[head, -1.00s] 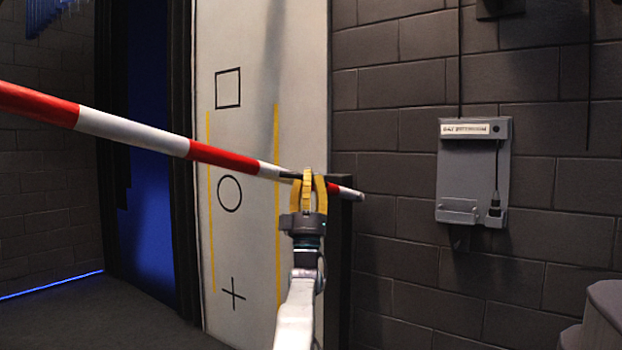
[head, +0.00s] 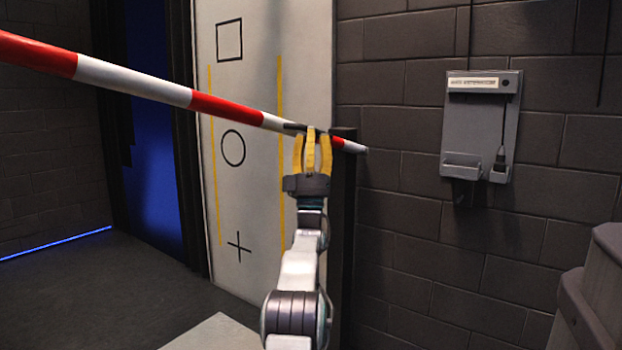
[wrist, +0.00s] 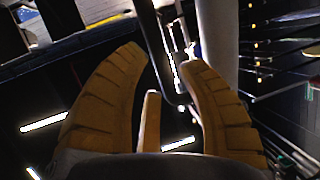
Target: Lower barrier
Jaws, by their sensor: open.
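The barrier (head: 135,80) is a red and white striped pole crossing the head view from the upper left. It slopes down to a white tip just right of my gripper, by a dark post (head: 342,215). My gripper (head: 312,138) has yellow fingers and is open, with its fingertips at the pole near its right end. Whether they touch the pole cannot be told. In the wrist view the yellow fingers (wrist: 160,75) are spread apart, with nothing clearly between them. A pale thick bar at the upper right there may be the pole.
A white panel (head: 236,195) with a square, a circle, a cross and yellow lines stands behind the barrier. A grey wall box (head: 480,128) hangs on the brick wall at right. A grey stepped object (head: 600,290) stands at lower right. Floor (head: 90,290) at lower left is clear.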

